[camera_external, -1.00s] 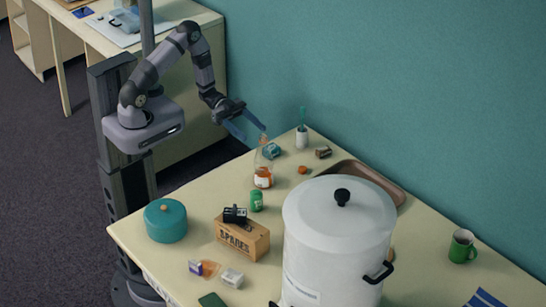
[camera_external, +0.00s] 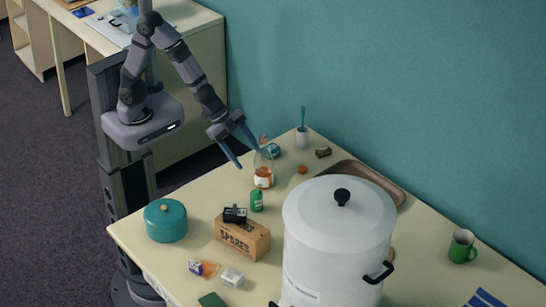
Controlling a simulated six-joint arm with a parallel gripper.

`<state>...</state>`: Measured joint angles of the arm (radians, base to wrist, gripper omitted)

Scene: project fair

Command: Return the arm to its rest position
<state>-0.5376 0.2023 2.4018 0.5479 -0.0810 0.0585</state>
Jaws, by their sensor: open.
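My gripper (camera_external: 248,157) is open, its two blue fingers spread apart and pointing down toward the table's far left edge. I see nothing between the fingers. The right fingertip appears close to a clear flask with an orange label (camera_external: 263,181); I cannot tell from this view whether they touch. My arm reaches up from its base and then slopes down to the right to the gripper.
A large white pot (camera_external: 336,235) fills the table's (camera_external: 196,218) middle. A SPARES box (camera_external: 243,237), a teal pot (camera_external: 166,222), a green can (camera_external: 256,201) and a cup with a brush (camera_external: 302,138) stand around it. A green mug (camera_external: 462,246) is at right.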

